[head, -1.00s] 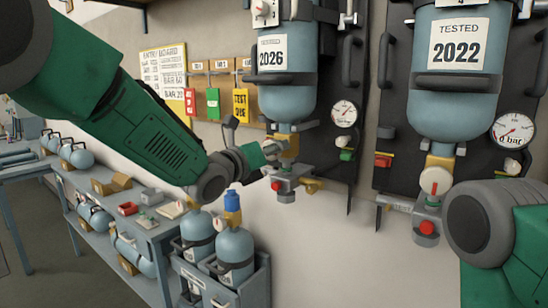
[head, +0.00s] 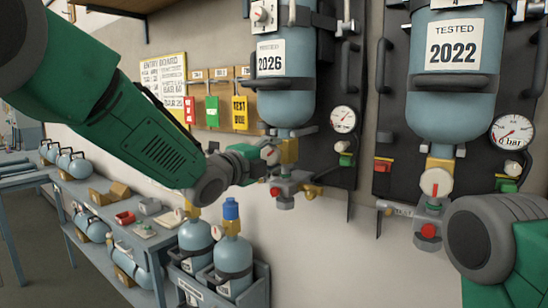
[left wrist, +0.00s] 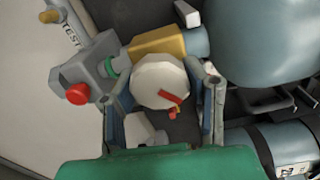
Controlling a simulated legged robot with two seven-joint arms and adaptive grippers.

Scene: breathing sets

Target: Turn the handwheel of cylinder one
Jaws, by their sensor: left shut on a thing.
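The blue cylinder labelled 2026 (head: 287,100) hangs on the wall rack, with a brass valve (head: 289,151) below it. The pale round handwheel (head: 270,153) sits on the left side of that valve. In the left wrist view the handwheel (left wrist: 158,80) is white with a red mark, and it lies between the two fingers of my left gripper (left wrist: 162,95). In the head view my left gripper (head: 256,160) reaches the handwheel from the left and is shut on it. My right gripper is out of view; only part of that arm shows at lower right.
A grey fitting with a red knob (head: 276,191) sits just under the valve. The cylinder labelled 2022 (head: 452,90) hangs to the right, with its own handwheel (head: 436,183). Standing cylinders (head: 233,255) and a cluttered bench (head: 140,230) are below left.

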